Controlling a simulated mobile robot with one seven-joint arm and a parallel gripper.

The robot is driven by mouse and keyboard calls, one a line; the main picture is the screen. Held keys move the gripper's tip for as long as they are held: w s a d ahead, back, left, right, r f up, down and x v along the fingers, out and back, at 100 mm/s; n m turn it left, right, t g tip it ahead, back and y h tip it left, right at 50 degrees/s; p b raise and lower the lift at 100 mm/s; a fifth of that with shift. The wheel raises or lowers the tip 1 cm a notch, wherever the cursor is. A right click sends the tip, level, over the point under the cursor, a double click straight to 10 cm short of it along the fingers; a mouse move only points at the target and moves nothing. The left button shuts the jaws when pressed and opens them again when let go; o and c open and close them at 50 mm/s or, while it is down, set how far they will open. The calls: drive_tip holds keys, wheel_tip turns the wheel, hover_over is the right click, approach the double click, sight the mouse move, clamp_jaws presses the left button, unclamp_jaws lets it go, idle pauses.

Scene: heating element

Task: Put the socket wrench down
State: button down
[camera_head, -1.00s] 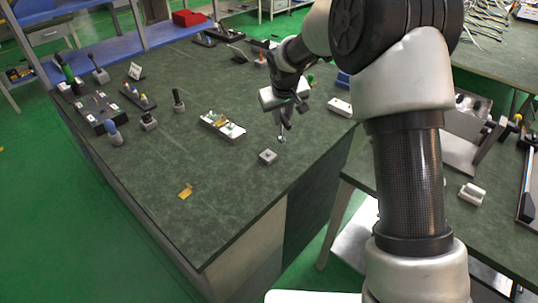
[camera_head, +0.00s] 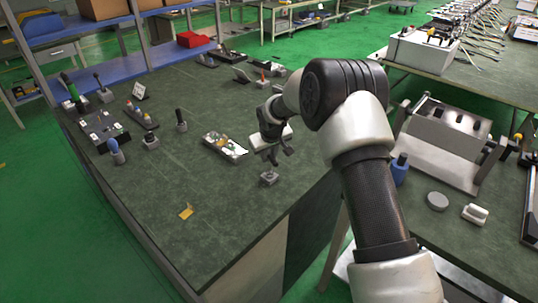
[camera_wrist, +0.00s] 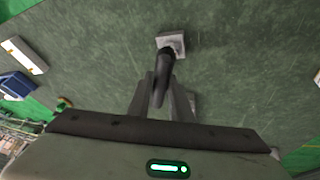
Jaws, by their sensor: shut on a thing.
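The socket wrench (camera_wrist: 162,72) is a dark, rounded tool between the fingers of my gripper (camera_wrist: 163,100) in the wrist view. My gripper (camera_head: 273,157) is shut on it and points down at the table. A small square grey holder (camera_head: 269,179) stands right below the gripper in the head view. It also shows in the wrist view (camera_wrist: 173,40), where the wrench's far end overlaps it. I cannot tell whether the wrench is seated in the holder or just above it. In the head view the wrench is mostly hidden by the gripper.
The dark green table (camera_head: 225,200) is clear in front of the holder. A white tray with small parts (camera_head: 225,147) lies to the left, and a yellow piece (camera_head: 186,212) lies nearer. Several tools in stands, including a blue-handled one (camera_head: 115,150), are at the far left.

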drive_tip(key=shift+f, duration=0.25)
drive_tip(key=c, duration=1.6)
unclamp_jaws()
drive_tip(key=shift+r, duration=0.1)
drive_tip(key=shift+r, duration=0.4)
drive_tip(key=v, duration=1.1)
drive_tip(key=shift+s+d+r+b, duration=0.15)
drive_tip(key=shift+s+r+b, duration=0.1)
drive_tip(key=shift+s+b, duration=0.1)
